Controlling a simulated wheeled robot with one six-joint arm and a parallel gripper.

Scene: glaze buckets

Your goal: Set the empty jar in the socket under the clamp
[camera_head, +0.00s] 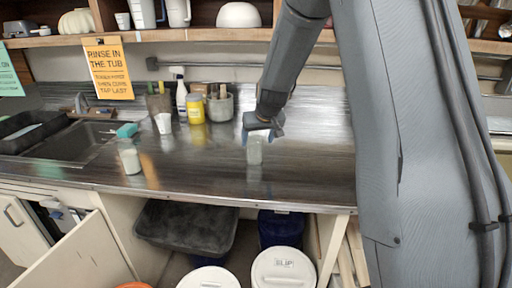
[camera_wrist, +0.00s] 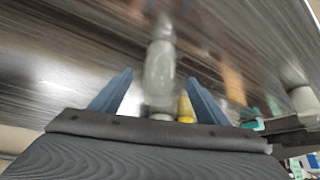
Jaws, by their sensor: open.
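A clear, greyish jar (camera_head: 255,154) stands upright on the dark counter, just below my gripper (camera_head: 262,134). In the wrist view the same jar (camera_wrist: 159,70) lies between the two blue fingers of my gripper (camera_wrist: 158,86), with a gap visible on each side. My gripper is open and not closed on the jar. A second jar with white contents (camera_head: 130,160) stands on the counter to the left. I cannot make out a socket or a clamp in either view.
A yellow-labelled jar (camera_head: 195,109), a white spray bottle (camera_head: 181,98), a white cup (camera_head: 163,123) and a grey pot (camera_head: 220,107) stand at the back. A sink (camera_head: 72,141) is at left. Lidded buckets (camera_head: 283,268) sit below. The counter between the jars is clear.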

